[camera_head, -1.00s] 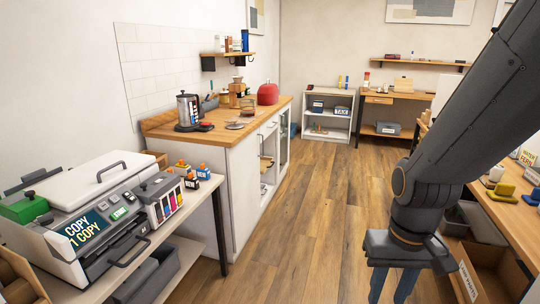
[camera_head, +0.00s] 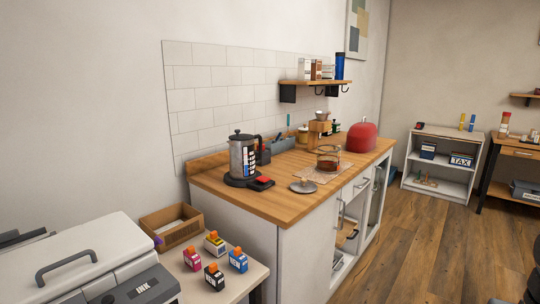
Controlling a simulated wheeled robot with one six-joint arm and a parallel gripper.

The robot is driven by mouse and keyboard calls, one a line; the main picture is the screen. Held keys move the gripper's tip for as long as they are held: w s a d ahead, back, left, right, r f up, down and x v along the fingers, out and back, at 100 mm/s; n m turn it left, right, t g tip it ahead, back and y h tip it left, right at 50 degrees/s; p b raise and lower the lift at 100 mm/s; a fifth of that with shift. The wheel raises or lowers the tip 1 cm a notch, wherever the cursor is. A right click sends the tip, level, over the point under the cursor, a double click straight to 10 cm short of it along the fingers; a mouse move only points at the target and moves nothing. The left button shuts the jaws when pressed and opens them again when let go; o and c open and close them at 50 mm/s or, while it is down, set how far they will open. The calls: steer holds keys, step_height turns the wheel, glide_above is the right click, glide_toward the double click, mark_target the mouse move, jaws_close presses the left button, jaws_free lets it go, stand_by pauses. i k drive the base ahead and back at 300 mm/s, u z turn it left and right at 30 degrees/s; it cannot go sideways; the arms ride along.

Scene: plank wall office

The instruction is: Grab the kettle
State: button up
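The kettle (camera_head: 243,157) is a metal and black jug with a dark handle on its right side and a label on its front. It stands upright on a dark base with a red part (camera_head: 263,182), near the left end of the wooden counter (camera_head: 290,203). My gripper is out of view now. A small dark piece at the lower right edge may be part of my arm; I cannot tell.
A glass pot (camera_head: 328,158) on a mat, a round lid-like item (camera_head: 303,186) and a red rounded object (camera_head: 362,137) share the counter. A printer (camera_head: 90,262) and several ink cartridges (camera_head: 238,259) stand in front at left. Floor (camera_head: 425,235) is clear on the right.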

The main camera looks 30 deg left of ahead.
mark_target(243, 164)
steer(key=i, duration=2.25)
steer(key=u, duration=2.1)
